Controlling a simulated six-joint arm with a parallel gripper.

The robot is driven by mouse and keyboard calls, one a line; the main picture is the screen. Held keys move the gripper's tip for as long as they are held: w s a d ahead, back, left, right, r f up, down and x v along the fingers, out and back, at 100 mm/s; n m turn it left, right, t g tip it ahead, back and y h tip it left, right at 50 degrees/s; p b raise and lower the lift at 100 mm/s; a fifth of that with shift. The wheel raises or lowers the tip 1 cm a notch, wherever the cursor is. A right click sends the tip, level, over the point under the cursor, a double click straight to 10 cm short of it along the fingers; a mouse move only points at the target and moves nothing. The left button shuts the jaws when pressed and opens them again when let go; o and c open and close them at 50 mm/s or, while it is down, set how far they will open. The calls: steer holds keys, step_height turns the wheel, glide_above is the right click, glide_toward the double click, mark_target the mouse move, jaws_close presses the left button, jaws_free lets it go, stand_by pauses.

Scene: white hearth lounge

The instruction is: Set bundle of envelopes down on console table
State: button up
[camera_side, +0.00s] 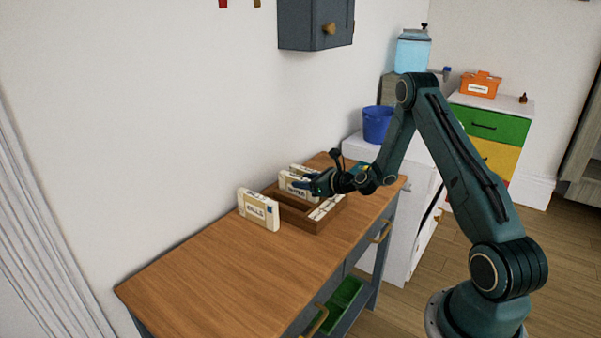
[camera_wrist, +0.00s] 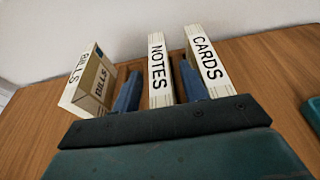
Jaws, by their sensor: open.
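A cream bundle marked BILLS (camera_side: 258,209) stands upright on the wooden console table (camera_side: 215,275), just left of a brown wooden organizer (camera_side: 294,216). It also shows at the left in the wrist view (camera_wrist: 92,82). A bundle marked NOTES (camera_side: 293,187) stands at the organizer, with a bundle marked CARDS (camera_wrist: 208,62) beside it. My gripper (camera_side: 309,184) is open at the organizer. In the wrist view its blue fingers (camera_wrist: 159,72) lie either side of NOTES, with visible gaps. Whether they touch it lower down is hidden.
More pale bundles (camera_side: 327,207) lie in the organizer's near right part. The table's front left is clear. A grey wall cabinet (camera_side: 310,24) hangs above. A blue bucket (camera_side: 378,124) stands on a white unit behind. A teal object (camera_wrist: 312,113) shows at the wrist view's right edge.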

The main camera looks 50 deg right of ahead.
steer(key=v, duration=1.3)
steer(key=shift+s+a, duration=0.15)
steer(key=shift+s, duration=0.05)
steer(key=shift+r, duration=0.1)
steer(key=s+a+r+n+g+y, duration=0.1)
steer(key=a+r+n+g+y, duration=0.3)
steer(key=a+n, duration=0.6)
steer(key=s+a+r+n+g+y, duration=0.1)
steer(key=a+r+n+g, duration=0.1)
steer(key=a+r+n, duration=0.6)
steer(key=s+a+r+n+g+h, duration=0.1)
steer(key=s+a+r+n, duration=0.1)
steer(key=s+n, duration=0.4)
steer(key=s+a+r+n+g+h, duration=0.1)
steer(key=s+a+r+n+h, duration=0.1)
steer(key=s+n, duration=0.4)
steer(key=s+a+r+n+g+h, duration=0.1)
steer(key=s+a+r+n+h, duration=0.1)
steer(key=s+r+n, duration=0.2)
steer(key=s+n, duration=0.2)
steer(key=s, duration=0.2)
steer(key=shift+s, duration=0.35)
steer(key=shift+o, duration=0.5)
steer(key=shift+a, duration=0.1)
